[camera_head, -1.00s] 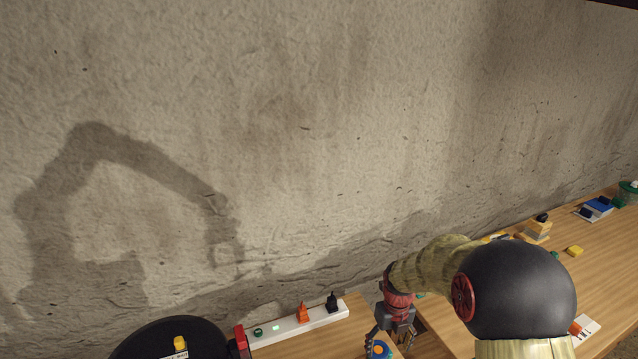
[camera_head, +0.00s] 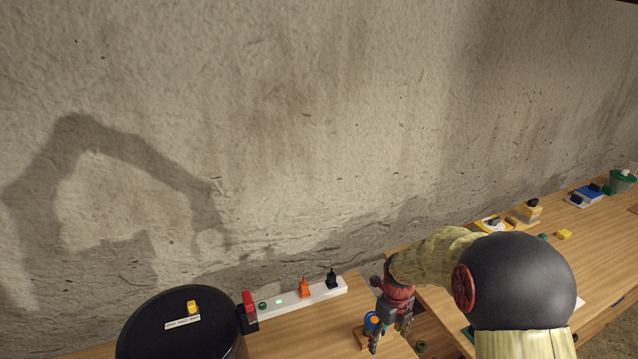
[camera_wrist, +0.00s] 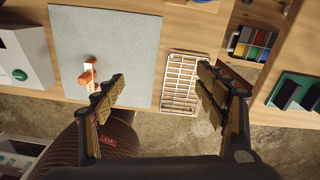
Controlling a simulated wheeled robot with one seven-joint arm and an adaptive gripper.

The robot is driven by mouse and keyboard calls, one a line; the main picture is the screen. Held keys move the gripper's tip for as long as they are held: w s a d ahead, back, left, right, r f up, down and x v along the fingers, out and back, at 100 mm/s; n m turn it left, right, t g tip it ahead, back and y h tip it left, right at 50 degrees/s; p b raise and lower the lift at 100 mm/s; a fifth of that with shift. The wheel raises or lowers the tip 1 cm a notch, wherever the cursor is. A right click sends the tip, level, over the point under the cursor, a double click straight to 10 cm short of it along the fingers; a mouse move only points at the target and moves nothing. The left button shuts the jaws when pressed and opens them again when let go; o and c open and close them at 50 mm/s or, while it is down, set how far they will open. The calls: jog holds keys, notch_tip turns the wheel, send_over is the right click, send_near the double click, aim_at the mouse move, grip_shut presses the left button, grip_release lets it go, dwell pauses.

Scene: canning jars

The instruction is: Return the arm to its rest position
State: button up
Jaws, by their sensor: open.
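My arm, with its black ball-shaped joint and yellowish sleeve, reaches from the lower right in the head view. My gripper (camera_head: 390,328) hangs near the table edge, fingers pointing down. Its two fingers are apart. In the wrist view my gripper (camera_wrist: 161,82) is open, with nothing between the fingers. Beneath it are a grey mat (camera_wrist: 105,40) and a white wire rack (camera_wrist: 183,80); a small orange-handled item (camera_wrist: 89,75) lies on the mat, beside the left finger. In the head view a blue and orange item (camera_head: 372,322) is right beside my gripper, partly covered.
A power strip (camera_head: 297,297) with orange and black plugs runs along the wall. A round black top (camera_head: 180,335) stands left of it. Several small items line the right table (camera_head: 570,270). The wrist view shows a compartment tray (camera_wrist: 251,43) and a green holder (camera_wrist: 297,92).

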jog(key=s+r+n+t+b, duration=0.2)
jog(key=s+r+n+b, duration=0.3)
jog(key=s+r+n, duration=0.3)
jog(key=s+r+n+t+b, duration=0.3)
jog(key=s+r+n+b, duration=0.3)
jog(key=s+n, duration=1.1)
notch_tip(320, 180, up, 2)
jog(key=n, duration=0.4)
jog(key=shift+r, duration=0.25)
jog(key=shift+r+t+b, duration=0.15)
jog(key=shift+t+b, duration=0.15)
jog(key=shift+b, duration=0.25)
